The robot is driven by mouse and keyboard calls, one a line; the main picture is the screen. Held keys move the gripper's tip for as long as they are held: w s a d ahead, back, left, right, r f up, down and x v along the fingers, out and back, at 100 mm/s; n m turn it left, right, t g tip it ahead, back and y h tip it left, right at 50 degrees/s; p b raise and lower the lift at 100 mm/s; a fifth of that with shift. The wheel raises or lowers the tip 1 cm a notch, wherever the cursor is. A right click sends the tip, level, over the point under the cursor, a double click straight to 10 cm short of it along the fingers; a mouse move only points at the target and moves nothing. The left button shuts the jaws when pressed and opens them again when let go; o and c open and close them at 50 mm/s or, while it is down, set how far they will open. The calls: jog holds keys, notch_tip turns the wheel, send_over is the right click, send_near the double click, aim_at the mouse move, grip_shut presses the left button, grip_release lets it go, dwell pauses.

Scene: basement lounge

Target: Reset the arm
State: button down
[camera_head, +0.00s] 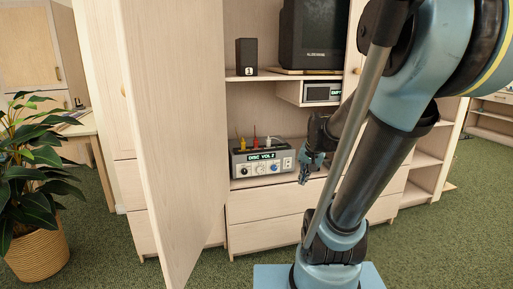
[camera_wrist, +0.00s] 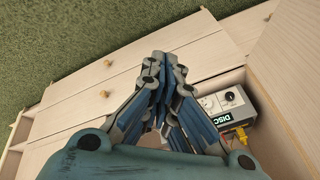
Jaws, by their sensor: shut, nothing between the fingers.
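My gripper (camera_head: 306,173) is at the end of my blue and black arm, in front of the wooden cabinet (camera_head: 262,205), just right of a grey device. It points downward and holds nothing. In the wrist view my gripper (camera_wrist: 166,72) fills the middle, with its fingers together over the pale drawer fronts (camera_wrist: 105,75). My arm hides part of the cabinet's right side in the head view.
The grey device (camera_head: 262,168), showing "DISC VOL 2" with several coloured plugs on top, sits on the shelf. An open door (camera_head: 172,130) stands left. A speaker (camera_head: 246,57) and a television (camera_head: 314,35) are above. A potted plant (camera_head: 37,255) is far left.

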jog(key=s+f+n+g, duration=0.1)
jog(key=s+f+n, duration=0.1)
jog(key=s, duration=0.6)
jog(key=s+f+n+h, duration=0.1)
jog(key=s+f+n, duration=0.1)
jog(key=s, duration=0.6)
jog(key=shift+d+n+g, duration=0.4)
jog(key=shift+d, duration=0.05)
jog(key=shift+f, duration=0.1)
jog(key=shift+w+f, duration=0.2)
jog(key=shift+w, duration=0.25)
